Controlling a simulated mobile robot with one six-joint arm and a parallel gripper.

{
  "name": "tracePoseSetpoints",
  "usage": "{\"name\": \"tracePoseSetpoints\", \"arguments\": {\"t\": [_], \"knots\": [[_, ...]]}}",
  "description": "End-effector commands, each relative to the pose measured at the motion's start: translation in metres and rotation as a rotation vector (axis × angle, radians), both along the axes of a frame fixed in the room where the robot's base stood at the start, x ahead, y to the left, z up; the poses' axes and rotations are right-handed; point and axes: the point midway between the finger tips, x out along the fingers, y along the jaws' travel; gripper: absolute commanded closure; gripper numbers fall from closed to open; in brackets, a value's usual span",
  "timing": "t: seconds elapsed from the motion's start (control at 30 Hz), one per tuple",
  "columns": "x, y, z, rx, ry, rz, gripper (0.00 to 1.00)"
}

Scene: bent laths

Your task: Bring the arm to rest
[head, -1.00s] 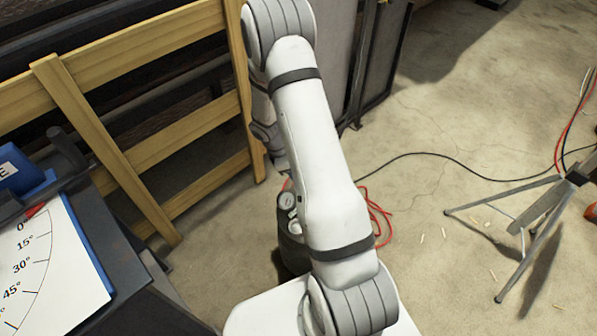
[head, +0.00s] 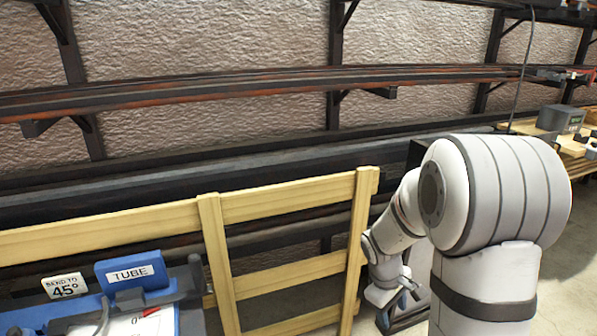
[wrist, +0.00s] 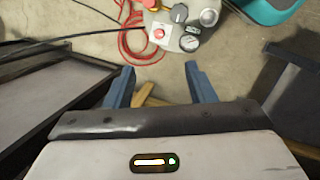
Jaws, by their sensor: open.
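My gripper (head: 393,308) is at the lower middle right of the head view, small and partly cut up by shadow. Concrete floor lies beyond the fingertips.
A wooden rail frame (head: 285,195) stands left of my gripper. A blue TUBE block (head: 130,270) and a "bend to 45°" sign (head: 65,286) are at lower left. In the wrist view, a grey unit with gauge and red knob (wrist: 180,22) and a red hose (wrist: 130,42) lie ahead.

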Motion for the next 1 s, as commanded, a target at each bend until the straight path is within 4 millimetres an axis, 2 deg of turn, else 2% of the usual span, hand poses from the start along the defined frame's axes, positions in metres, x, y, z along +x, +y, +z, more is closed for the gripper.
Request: {"name": "tracePoseSetpoints", "arguments": {"t": [0.03,0.2,0.4,0.5,0.6,0.7,0.83,1.0], "knots": [[-0.01,0.005,0.039,0.012,-0.036,-0.047,0.5],[-0.046,0.022,0.119,0.071,-0.135,-0.214,0.5],[-0.096,0.044,0.198,0.164,-0.236,-0.399,0.5],[-0.12,0.055,0.228,0.215,-0.278,-0.48,0.5],[-0.139,0.063,0.249,0.26,-0.308,-0.543,0.5],[-0.153,0.069,0.26,0.292,-0.325,-0.587,0.5],[-0.161,0.072,0.265,0.313,-0.333,-0.613,0.5],[-0.162,0.073,0.264,0.316,-0.335,-0.618,0.5]]}}
